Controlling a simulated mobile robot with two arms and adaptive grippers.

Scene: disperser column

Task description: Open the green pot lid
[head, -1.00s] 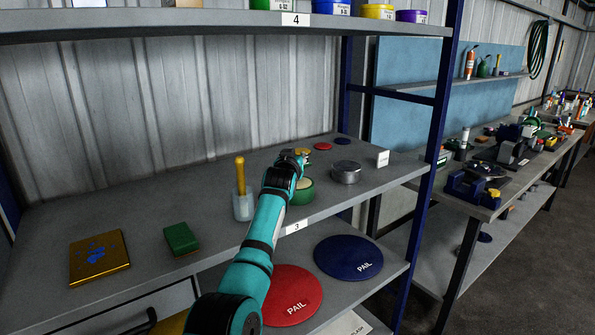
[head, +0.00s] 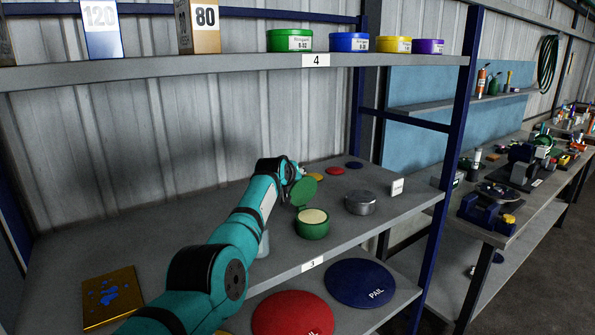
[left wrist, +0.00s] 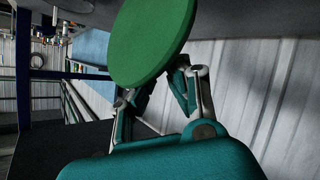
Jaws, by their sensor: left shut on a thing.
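The green pot (head: 312,228) stands upright on the middle shelf, its top uncovered and cream-coloured contents showing. The round green lid (head: 303,191) is tilted in the air above and behind the pot, apart from it. My left gripper (head: 296,174) is shut on the lid and reaches over from the left. In the left wrist view the lid (left wrist: 152,40) shows as a large green disc at the tips of my left gripper (left wrist: 162,84). The lid hides where the fingertips meet it. My right gripper is not in view.
Yellow (head: 315,176), red (head: 335,171) and blue (head: 354,165) discs lie behind. A gold box (head: 112,298) lies front left. The upper shelf (head: 240,65) holds several pots.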

